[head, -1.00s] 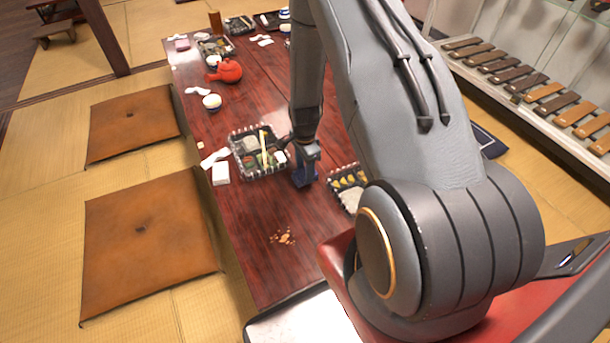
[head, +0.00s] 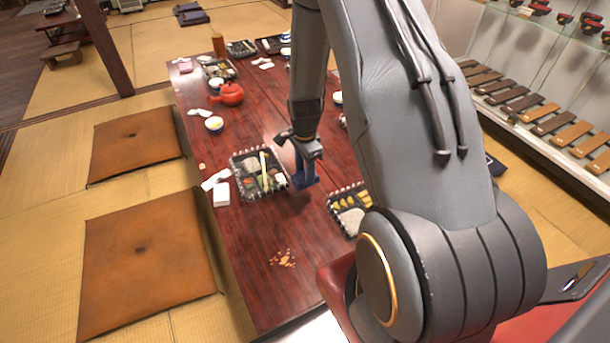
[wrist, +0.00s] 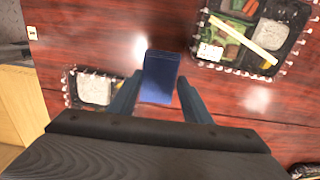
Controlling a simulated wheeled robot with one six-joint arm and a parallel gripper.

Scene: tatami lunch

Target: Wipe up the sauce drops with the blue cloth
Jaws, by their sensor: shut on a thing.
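The sauce drops (head: 283,258) are a cluster of small orange-brown spots on the near part of the dark red table (head: 250,285). My gripper (head: 305,165) is shut on the blue cloth (head: 306,180), right of a bento box and beyond the drops. The cloth hangs below the fingers and seems to be a little above the table. In the wrist view the folded blue cloth (wrist: 160,76) sticks out between the two fingers of my gripper (wrist: 158,95). The drops do not show in the wrist view.
A bento box (head: 258,174) stands left of the cloth and another (head: 348,208) to its right, partly behind my arm. A red teapot (head: 231,94) and a small bowl (head: 214,124) stand farther back. The table around the drops is clear.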

